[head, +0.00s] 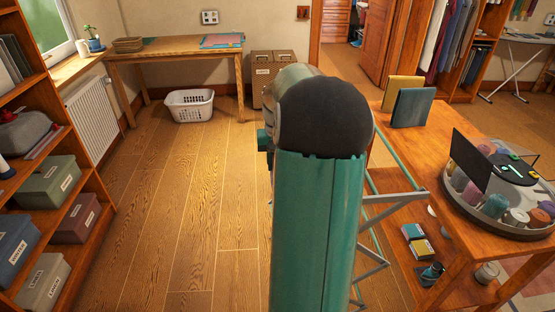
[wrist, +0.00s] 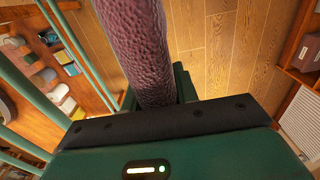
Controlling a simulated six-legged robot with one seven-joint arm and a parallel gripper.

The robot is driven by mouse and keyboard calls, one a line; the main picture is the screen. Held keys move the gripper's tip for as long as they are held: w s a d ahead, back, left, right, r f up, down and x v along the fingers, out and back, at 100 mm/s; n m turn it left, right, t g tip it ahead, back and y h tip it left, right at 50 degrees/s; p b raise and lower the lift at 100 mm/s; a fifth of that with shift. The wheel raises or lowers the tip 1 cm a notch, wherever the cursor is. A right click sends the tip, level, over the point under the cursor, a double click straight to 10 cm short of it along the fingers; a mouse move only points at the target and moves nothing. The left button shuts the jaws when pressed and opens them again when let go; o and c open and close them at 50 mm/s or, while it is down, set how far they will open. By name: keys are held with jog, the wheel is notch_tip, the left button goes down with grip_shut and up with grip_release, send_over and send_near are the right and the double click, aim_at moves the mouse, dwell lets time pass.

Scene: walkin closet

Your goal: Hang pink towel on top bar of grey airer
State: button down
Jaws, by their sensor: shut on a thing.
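The pink towel (wrist: 140,45) shows in the wrist view as a thick, dusky pink, textured roll or fold. It runs from the top edge down between the fingers of my gripper (wrist: 157,98), which is shut on it. Its far end is out of view. In the head view my own arm hides the towel and the gripper. The grey airer (head: 392,198) shows partly to the right of my arm, with grey struts and thin greenish rails; the rest is hidden. Greenish bars (wrist: 75,45), seemingly the airer's, cross the left of the wrist view, left of the towel and apart from it there.
A wooden table (head: 400,150) with a round tray (head: 470,215) of spools stands right of the airer. Shelves (head: 75,190) with boxes line the left. A white laundry basket (head: 190,106) sits by the back desk (head: 165,46). The floor left of my arm is clear.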

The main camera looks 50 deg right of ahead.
jog(key=c, duration=1)
grip_release()
notch_tip(320, 180, up, 14)
jog(key=shift+f, duration=0.1)
